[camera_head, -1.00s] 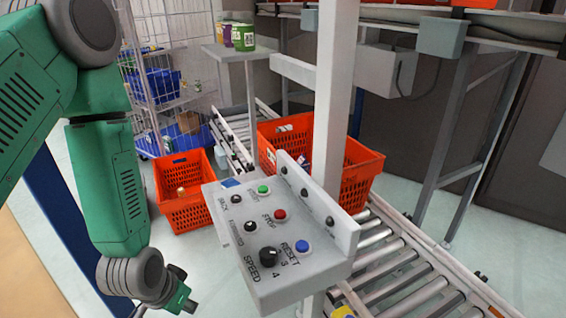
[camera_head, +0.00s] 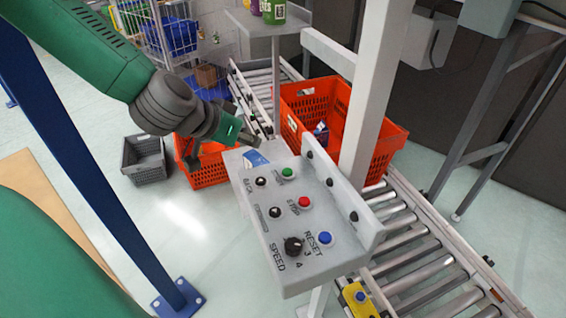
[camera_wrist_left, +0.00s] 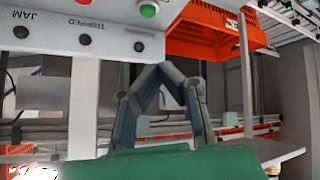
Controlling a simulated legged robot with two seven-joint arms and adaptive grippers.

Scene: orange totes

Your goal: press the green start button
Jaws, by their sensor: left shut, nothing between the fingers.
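The green start button (camera_head: 288,173) is on the grey control panel (camera_head: 291,270), near its far edge, beside a black knob and above the red stop button (camera_head: 305,202). In the left wrist view a green button (camera_wrist_left: 148,10) shows at the top edge, on the panel (camera_wrist_left: 55,60). My left gripper (camera_head: 254,134) is just beyond the panel's far left corner in the head view, apart from the button. Its fingers (camera_wrist_left: 172,72) are shut with nothing between them. My right gripper is not in view.
The panel also has a blue reset button (camera_head: 325,239) and a speed knob (camera_head: 293,246). A raised lip runs along its right side next to a white post (camera_head: 375,90). Orange totes (camera_head: 385,150) stand behind. A roller conveyor (camera_head: 415,245) runs on the right.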

